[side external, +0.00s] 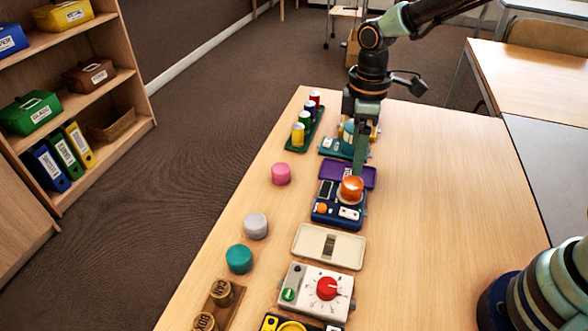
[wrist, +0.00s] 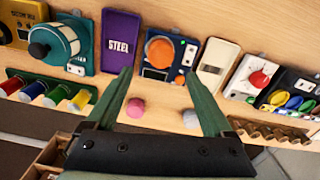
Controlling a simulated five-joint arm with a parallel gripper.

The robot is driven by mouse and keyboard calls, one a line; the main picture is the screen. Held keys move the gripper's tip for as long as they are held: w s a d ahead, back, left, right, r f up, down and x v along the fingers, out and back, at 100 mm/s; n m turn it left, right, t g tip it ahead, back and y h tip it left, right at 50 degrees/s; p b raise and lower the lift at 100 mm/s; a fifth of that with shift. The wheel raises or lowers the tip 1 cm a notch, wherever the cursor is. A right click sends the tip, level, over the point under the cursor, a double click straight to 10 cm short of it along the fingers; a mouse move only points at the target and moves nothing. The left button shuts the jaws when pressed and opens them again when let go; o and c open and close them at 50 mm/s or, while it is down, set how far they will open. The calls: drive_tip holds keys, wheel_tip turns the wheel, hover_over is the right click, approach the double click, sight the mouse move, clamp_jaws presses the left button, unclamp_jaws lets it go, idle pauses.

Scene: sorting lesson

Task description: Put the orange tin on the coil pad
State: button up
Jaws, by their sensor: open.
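The orange tin (side external: 351,188) stands upright on the blue device (side external: 336,214), at its far right part. The wrist view shows the tin (wrist: 160,49) from above as an orange disc on the same device (wrist: 184,55). The coil pad seems to be the part of this device under the tin, mostly hidden by it. My gripper (side external: 358,171) is above and just behind the tin in the side view. In the wrist view its fingers (wrist: 160,71) are spread and empty, with the tin beyond and between the tips, apparently clear of both.
Pink (side external: 281,174), grey (side external: 256,225) and teal (side external: 239,259) tins stand left of the device row. A purple STEEL box (side external: 352,175) lies behind the blue device, a cream box (side external: 329,246) in front. A green rack (side external: 304,140) holds coloured spools. The table's right side is clear.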

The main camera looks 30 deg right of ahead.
drive_tip(key=s+d+r+m+t, duration=0.5)
drive_tip(key=s+d+r+m, duration=0.5)
drive_tip(key=r, duration=0.2)
drive_tip(key=shift+d+r+m+t, duration=0.25)
drive_tip(key=shift+d+m+t, duration=0.05)
drive_tip(key=shift+m, duration=0.1)
drive_tip(key=shift+s, duration=0.1)
